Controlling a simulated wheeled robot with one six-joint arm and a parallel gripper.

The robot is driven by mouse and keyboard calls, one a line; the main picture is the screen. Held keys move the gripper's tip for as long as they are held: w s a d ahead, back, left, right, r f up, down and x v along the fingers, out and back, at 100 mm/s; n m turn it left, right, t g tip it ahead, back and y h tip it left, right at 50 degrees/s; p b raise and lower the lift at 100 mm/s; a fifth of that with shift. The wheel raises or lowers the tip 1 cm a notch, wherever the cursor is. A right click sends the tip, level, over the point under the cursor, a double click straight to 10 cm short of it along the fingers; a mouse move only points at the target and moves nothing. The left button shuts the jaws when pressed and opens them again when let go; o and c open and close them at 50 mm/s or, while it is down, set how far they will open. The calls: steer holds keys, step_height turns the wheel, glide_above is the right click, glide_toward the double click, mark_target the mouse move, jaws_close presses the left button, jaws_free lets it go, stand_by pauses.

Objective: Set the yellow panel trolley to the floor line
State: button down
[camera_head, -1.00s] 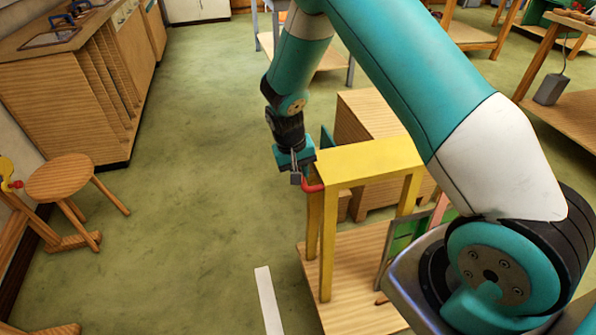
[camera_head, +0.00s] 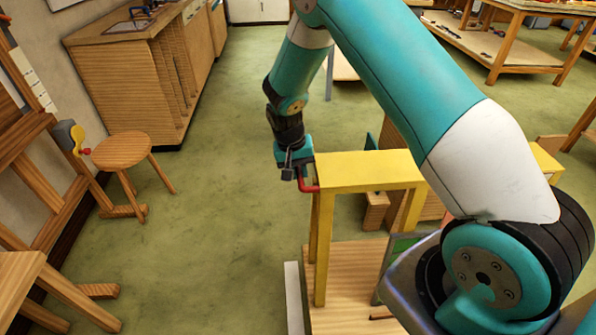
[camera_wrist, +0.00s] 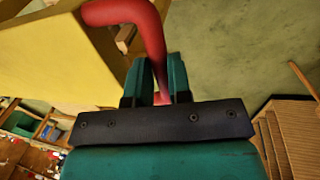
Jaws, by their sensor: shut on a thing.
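The yellow panel trolley (camera_head: 368,170) stands right of centre in the head view, with a yellow frame on a flat wooden base (camera_head: 345,262). Its red handle (camera_head: 309,188) sticks out at the frame's left end and is large in the wrist view (camera_wrist: 150,35). My gripper (camera_head: 301,176) is shut on this handle, and its teal fingers (camera_wrist: 160,82) lie either side of the red bar. The white floor line (camera_head: 293,300) runs close along the base's left edge; I cannot tell if the base overlaps it. My arm hides the trolley's right part.
A wooden stool (camera_head: 123,150) and a wooden frame stand at the left, with a cabinet (camera_head: 130,75) behind. Wooden boxes (camera_head: 378,205) stand just beyond the trolley. Worktables are at the back right. The green floor (camera_head: 215,200) left of the trolley is clear.

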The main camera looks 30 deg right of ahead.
steer(key=shift+a, duration=0.1)
steer(key=c, duration=1.1)
jaws_free()
steer(key=shift+o, duration=0.2)
step_height(320, 180, up, 17)
steer(key=w+a, duration=0.1)
steer(key=a, duration=0.1)
steer(key=shift+w+a+b, duration=0.25)
steer(key=shift+a+b, duration=0.05)
steer(key=shift+a, duration=0.1)
steer(key=shift+r, duration=0.1)
